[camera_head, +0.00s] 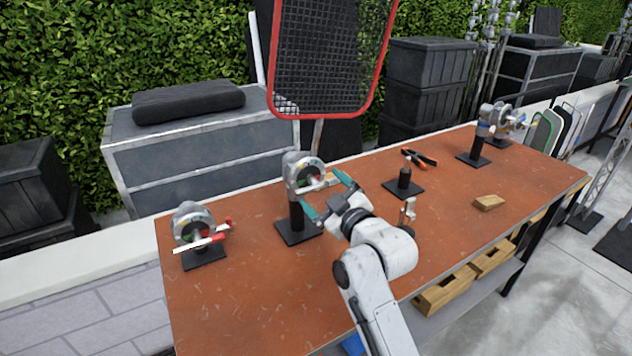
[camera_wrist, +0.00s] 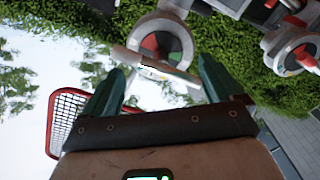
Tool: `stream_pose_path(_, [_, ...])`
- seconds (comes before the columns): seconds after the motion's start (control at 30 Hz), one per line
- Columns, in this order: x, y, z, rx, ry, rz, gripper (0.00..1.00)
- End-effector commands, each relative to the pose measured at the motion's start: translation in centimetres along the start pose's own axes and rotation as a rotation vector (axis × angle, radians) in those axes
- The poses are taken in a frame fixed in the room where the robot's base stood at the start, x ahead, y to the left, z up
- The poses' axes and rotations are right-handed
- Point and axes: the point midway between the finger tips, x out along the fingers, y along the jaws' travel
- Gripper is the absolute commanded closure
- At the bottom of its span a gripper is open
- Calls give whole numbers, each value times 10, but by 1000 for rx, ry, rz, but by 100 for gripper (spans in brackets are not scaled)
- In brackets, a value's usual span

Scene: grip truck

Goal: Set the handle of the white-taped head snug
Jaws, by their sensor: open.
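The grey grip head (camera_head: 300,168) in the middle stands on a black post with a square base; I take it for the white-taped one, but its tape is not clear. Its round face with red and green shows in the wrist view (camera_wrist: 163,42). Its pale handle (camera_wrist: 150,66) lies slanted across that face, between my fingers. My gripper (camera_head: 323,192) is open, one teal finger on each side of the handle; it also shows in the wrist view (camera_wrist: 161,72). I cannot tell whether either finger touches the handle.
Another head (camera_head: 190,225) with a red and white handle stands at the left. Heads (camera_head: 485,128) stand at the far right, one with a blue band. The front left tabletop is clear.

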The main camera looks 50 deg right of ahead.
Motion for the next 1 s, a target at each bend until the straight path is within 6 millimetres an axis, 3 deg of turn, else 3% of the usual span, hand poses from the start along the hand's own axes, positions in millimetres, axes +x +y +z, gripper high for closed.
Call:
stream_pose_path(0.23, [30,0,0,1,0,-1,7])
stream_pose_path(0.63, [35,0,0,1,0,-1,8])
stream_pose_path(1.0, [35,-1,0,1,0,-1,44])
